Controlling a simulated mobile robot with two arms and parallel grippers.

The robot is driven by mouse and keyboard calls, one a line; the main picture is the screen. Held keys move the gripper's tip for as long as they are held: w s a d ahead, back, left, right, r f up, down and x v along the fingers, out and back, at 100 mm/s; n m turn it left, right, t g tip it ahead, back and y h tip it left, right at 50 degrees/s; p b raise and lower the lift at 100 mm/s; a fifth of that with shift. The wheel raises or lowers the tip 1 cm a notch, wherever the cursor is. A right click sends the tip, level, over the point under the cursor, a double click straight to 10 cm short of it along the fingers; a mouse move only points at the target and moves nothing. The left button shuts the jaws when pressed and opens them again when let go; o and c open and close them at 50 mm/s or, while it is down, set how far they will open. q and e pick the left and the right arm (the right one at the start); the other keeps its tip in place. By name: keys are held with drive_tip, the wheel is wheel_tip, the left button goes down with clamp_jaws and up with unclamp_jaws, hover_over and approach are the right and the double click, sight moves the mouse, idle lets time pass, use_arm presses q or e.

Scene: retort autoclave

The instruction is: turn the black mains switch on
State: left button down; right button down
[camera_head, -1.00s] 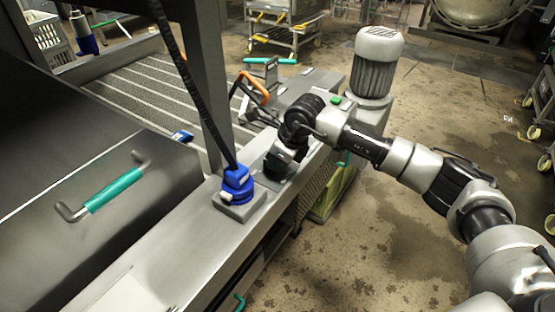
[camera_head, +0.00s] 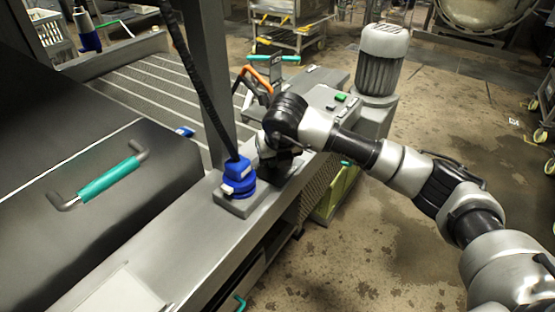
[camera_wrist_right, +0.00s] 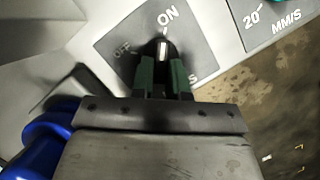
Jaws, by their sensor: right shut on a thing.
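The black mains switch (camera_wrist_right: 158,48) shows in the right wrist view on a grey plate (camera_wrist_right: 110,53) with ON and OFF lettering. Its white pointer line points up the picture, toward the ON lettering and away from OFF at the left. My right gripper (camera_wrist_right: 165,78) is shut on the switch, with its dark green fingers on either side of the knob. In the head view my right gripper (camera_head: 272,165) is low at the machine's ledge, and my wrist hides the switch. My left gripper is in neither view.
A blue plug (camera_head: 238,178) with a thick black cable sits on the ledge close to the left of my right gripper. A control box with a green button (camera_head: 340,97) and a grey motor (camera_head: 381,60) stand behind. A teal-handled lid (camera_head: 110,180) is at the left.

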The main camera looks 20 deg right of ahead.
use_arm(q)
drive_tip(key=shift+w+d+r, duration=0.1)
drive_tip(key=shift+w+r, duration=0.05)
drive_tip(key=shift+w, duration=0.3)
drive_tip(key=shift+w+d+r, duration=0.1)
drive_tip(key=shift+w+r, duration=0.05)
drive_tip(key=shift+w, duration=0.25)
use_arm(e)
drive_tip(key=shift+m+h, duration=0.3)
drive_tip(key=shift+m, duration=0.4)
drive_tip(key=c, duration=1.1)
unclamp_jaws()
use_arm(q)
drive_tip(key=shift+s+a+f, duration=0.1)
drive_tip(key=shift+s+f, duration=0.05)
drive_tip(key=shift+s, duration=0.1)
use_arm(e)
drive_tip(key=v, duration=1)
drive_tip(key=shift+s+a+r, duration=0.1)
drive_tip(key=shift+r, duration=0.3)
